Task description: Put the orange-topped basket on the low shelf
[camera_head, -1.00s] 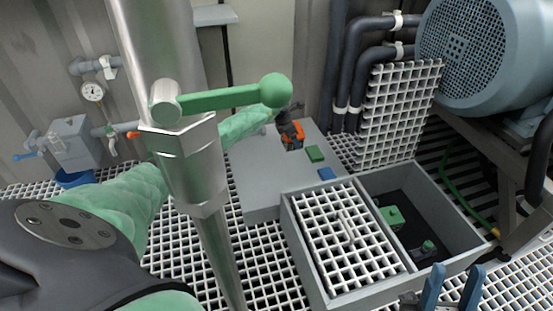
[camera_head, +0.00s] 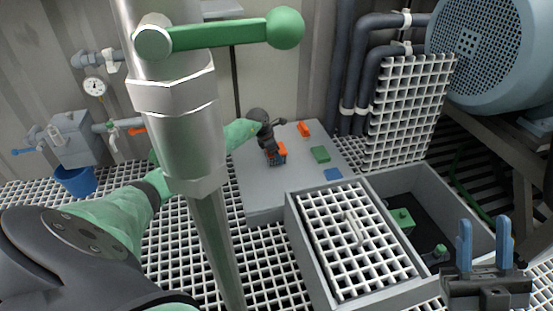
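The orange-topped basket (camera_head: 277,157) is small, with an orange top and a dark bluish lower part. It is at the grey low platform (camera_head: 255,200), which I take for the low shelf; I cannot tell whether it touches the surface. My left gripper (camera_head: 270,147) comes down on the basket from above and appears shut on its top; the fingertips are too small to see clearly. My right gripper (camera_head: 485,240), with two blue fingers apart, is open and empty at the lower right.
Orange (camera_head: 304,129), green (camera_head: 320,154) and blue (camera_head: 333,174) blocks or markers lie along the platform's right side. A grey bin (camera_head: 440,185) with a white grating (camera_head: 345,245) stands in front. A steel pipe with a green lever (camera_head: 225,36) blocks part of the view.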

